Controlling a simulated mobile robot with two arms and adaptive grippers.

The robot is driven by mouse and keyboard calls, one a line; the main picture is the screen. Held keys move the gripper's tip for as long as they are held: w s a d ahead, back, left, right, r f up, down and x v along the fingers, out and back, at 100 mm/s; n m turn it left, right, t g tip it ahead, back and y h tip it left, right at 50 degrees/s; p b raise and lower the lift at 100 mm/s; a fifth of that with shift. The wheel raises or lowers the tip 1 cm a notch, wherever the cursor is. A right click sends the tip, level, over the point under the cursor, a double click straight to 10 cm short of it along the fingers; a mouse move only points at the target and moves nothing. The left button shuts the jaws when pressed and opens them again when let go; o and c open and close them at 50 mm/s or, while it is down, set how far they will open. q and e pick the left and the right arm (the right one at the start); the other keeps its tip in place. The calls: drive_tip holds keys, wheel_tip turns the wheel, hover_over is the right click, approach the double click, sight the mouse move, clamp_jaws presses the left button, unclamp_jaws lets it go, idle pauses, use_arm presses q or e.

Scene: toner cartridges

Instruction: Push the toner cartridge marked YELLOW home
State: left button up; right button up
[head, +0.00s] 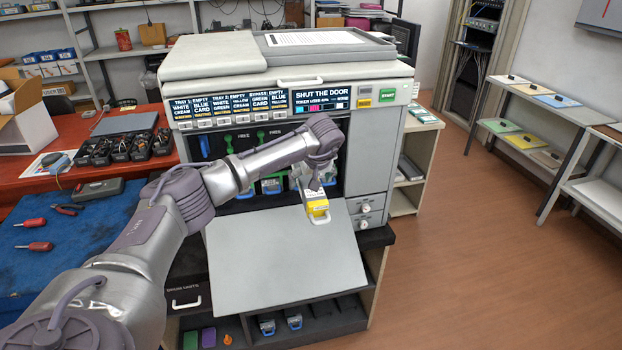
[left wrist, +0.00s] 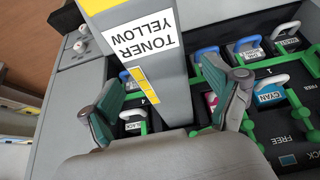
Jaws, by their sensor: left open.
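The YELLOW toner cartridge (head: 318,208) sticks well out of the printer's open front, above the lowered door, its yellow end and handle outward. In the left wrist view its grey body with the TONER YELLOW label (left wrist: 140,42) runs between my fingers. My left gripper (left wrist: 168,108) is open, one finger on each side of the body, with a visible gap on the right side. In the head view the gripper (head: 308,180) is at the cartridge, its fingertips hard to make out. The slot's inside is mostly hidden by my arm. My right gripper is not in view.
Other cartridges sit in the bay, including CYAN (left wrist: 268,97) and a BLACK one (left wrist: 133,122), among green and blue handles. The lowered door (head: 285,265) slopes out below. The printer display (head: 321,97) reads SHUT THE DOOR. Floor to the right is clear.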

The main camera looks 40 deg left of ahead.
sight(315, 194)
use_arm(q)
drive_tip(key=shift+s+d+p, duration=0.55)
drive_tip(key=shift+s+d, duration=0.1)
drive_tip(key=shift+d, duration=0.1)
drive_tip(key=shift+s+d+p, duration=0.35)
drive_tip(key=shift+s+d, duration=0.3)
drive_tip(key=shift+d, duration=0.1)
drive_tip(key=shift+s+d+r+p, duration=0.1)
drive_tip(key=shift+d+r+p, duration=0.05)
drive_tip(key=shift+r+p, duration=0.3)
drive_tip(key=p+v, duration=0.4)
drive_tip(key=v, duration=0.2)
drive_tip(key=shift+s+d+r+p, duration=0.3)
drive_tip(key=shift+r+p, duration=0.15)
